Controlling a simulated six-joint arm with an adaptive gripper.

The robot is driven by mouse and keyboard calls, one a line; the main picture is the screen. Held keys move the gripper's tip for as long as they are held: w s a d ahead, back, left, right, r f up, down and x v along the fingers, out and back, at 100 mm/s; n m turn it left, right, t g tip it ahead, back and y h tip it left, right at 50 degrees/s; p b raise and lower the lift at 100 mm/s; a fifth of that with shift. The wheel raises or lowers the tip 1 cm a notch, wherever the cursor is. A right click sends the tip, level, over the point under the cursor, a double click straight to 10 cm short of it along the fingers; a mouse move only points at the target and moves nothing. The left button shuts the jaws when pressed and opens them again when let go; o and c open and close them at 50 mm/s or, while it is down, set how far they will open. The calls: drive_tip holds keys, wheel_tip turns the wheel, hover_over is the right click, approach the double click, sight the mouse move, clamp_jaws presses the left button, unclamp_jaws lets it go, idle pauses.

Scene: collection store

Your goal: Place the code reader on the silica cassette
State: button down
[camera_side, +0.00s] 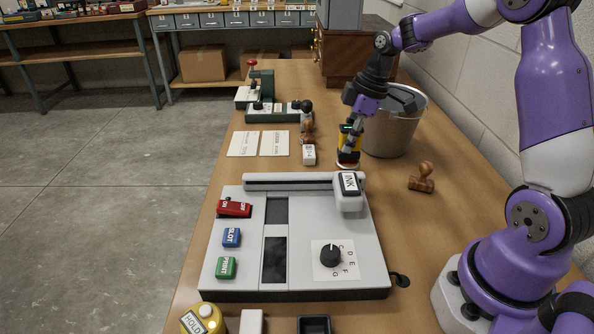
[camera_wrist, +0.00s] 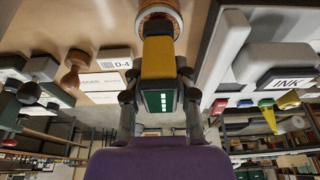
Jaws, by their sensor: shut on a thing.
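My gripper (camera_side: 350,128) is shut on the code reader (camera_side: 346,142), a yellow and black block, and holds it upright over the bench. In the wrist view the code reader (camera_wrist: 158,62) sits between both fingers of my gripper (camera_wrist: 160,90), with its green-lit display facing the camera. A round, orange-rimmed pale disc, seemingly the silica cassette (camera_side: 348,164), lies on the bench directly below the reader. It also shows at the top of the wrist view (camera_wrist: 157,8), beyond the reader's far end. I cannot tell whether reader and disc touch.
A white D-4 block (camera_side: 309,155) and a brown wooden stamp (camera_side: 307,130) stand just left. A metal bucket (camera_side: 393,130) is close behind on the right. The grey machine with its INK block (camera_side: 349,186) is in front. Another wooden stamp (camera_side: 422,178) stands right.

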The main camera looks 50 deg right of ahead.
drive_tip(key=c, duration=0.6)
unclamp_jaws()
drive_tip(key=shift+c, duration=0.2)
drive_tip(key=v, duration=1.2)
drive_tip(key=s+a+r+m+t, duration=0.2)
drive_tip(key=s+a+m, duration=0.2)
drive_tip(key=a, duration=0.8)
drive_tip(key=s+a+f+m+t+h, duration=0.1)
drive_tip(key=s+f+m+h, duration=0.1)
drive_tip(key=s+f+m, duration=0.2)
drive_tip(key=shift+s+f+m, duration=0.3)
drive_tip(key=shift+s+m, duration=0.2)
drive_tip(key=shift+s, duration=1.35)
drive_tip(key=shift+a, duration=0.15)
